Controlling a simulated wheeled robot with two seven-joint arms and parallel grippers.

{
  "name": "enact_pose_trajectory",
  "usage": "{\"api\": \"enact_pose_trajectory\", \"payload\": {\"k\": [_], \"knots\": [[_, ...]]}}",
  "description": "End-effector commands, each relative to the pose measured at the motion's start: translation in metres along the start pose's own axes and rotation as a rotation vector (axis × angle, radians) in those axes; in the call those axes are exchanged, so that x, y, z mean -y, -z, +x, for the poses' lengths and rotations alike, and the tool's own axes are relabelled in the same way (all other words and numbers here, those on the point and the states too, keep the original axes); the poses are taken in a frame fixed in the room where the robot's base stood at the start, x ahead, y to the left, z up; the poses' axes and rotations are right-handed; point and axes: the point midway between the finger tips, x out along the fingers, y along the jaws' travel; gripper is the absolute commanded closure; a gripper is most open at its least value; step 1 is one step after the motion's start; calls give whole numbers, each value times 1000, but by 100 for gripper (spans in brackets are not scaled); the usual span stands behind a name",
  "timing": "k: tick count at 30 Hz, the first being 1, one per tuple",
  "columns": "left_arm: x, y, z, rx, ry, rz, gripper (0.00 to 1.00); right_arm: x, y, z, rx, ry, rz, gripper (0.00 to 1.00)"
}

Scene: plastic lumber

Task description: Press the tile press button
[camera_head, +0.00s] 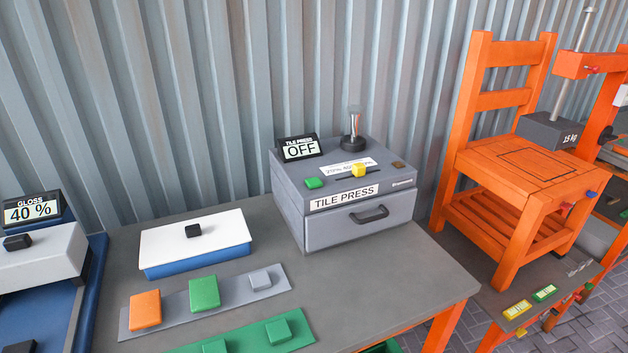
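The tile press (345,225) is a grey box on the grey table, with a "TILE PRESS" label and a drawer handle (369,214) on its front. A green button (314,183) sits on the left of its top face. A yellow slider knob (358,170) sits on a slot to the right of the button, near a percentage scale. A small display (300,148) at the back left of the press reads "OFF". A lamp (353,125) stands at the back and looks unlit. Neither of my grippers is in view.
On the table (400,285) are a white-lidded blue box (195,240) and a grey strip (230,288) with orange, green and grey tiles. A green strip (262,340) lies in front. A gloss device (40,255) stands left.

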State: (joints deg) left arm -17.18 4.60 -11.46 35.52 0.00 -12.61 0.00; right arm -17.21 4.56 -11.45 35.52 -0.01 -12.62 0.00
Motion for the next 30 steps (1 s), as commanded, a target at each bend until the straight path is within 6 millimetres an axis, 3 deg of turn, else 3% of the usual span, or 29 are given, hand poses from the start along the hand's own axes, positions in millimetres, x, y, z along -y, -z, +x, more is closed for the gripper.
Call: {"api": "enact_pose_trajectory", "payload": {"k": [1, 7, 30], "knots": [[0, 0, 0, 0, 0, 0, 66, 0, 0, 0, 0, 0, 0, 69], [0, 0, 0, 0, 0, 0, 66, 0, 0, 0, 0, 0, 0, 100], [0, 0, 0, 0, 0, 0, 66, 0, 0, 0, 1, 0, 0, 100]]}}
